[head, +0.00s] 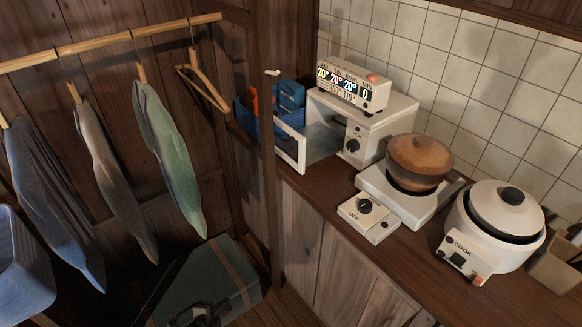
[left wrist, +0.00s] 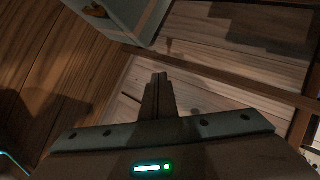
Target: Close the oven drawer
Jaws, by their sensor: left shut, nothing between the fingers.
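The white oven (head: 357,115) stands on the wooden counter against the tiled wall. Its door or drawer front (head: 290,147), a white frame with a dark pane, stands out open to the left of the oven body. The oven does not show in the left wrist view. My right gripper is not seen.
A display clock (head: 352,86) sits on the oven. A pot (head: 419,160) on a hotplate and a rice cooker (head: 495,225) stand right. A green case (head: 205,280) lies below hanging clothes.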

